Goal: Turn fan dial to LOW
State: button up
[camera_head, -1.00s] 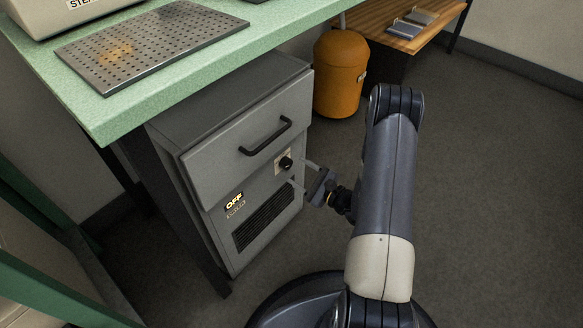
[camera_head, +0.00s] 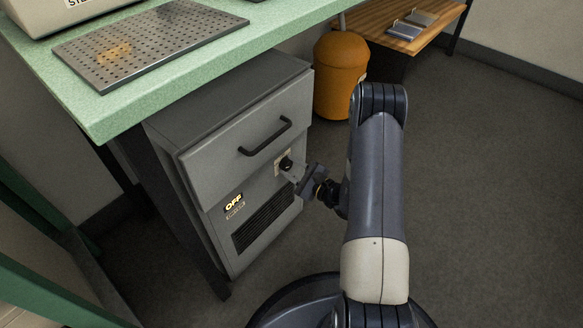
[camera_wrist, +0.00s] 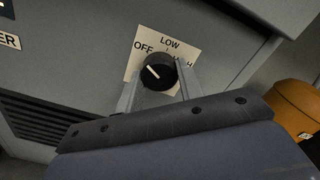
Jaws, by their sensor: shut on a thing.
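The fan dial (camera_wrist: 158,72) is a round black knob on a pale label plate (camera_wrist: 169,44) marked OFF, LOW and a partly hidden HIGH. Its white pointer line slants up and left, toward OFF. In the head view the dial (camera_head: 286,163) sits on the grey cabinet front below the drawer handle. My gripper (camera_wrist: 159,88) has one finger on each side of the dial and is shut on it. In the head view my gripper (camera_head: 292,174) reaches the dial from the right.
The grey cabinet (camera_head: 222,155) stands under a green worktop (camera_head: 110,115) with a perforated metal plate (camera_head: 150,45) on it. Its drawer has a black handle (camera_head: 266,137), and a dark vent grille lies below. An orange bin (camera_head: 340,75) stands behind. The floor at right is clear.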

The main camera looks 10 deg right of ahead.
jog(key=c, duration=0.3)
jog(key=shift+m, duration=0.3)
jog(key=m, duration=0.5)
jog(key=m+p, duration=0.1)
jog(key=m, duration=0.5)
jog(key=shift+s, duration=0.1)
jog(key=shift+f+m, duration=0.1)
jog(key=shift+m, duration=0.2)
dwell(0.3)
jog(key=o, duration=1)
jog(key=shift+c, duration=0.2)
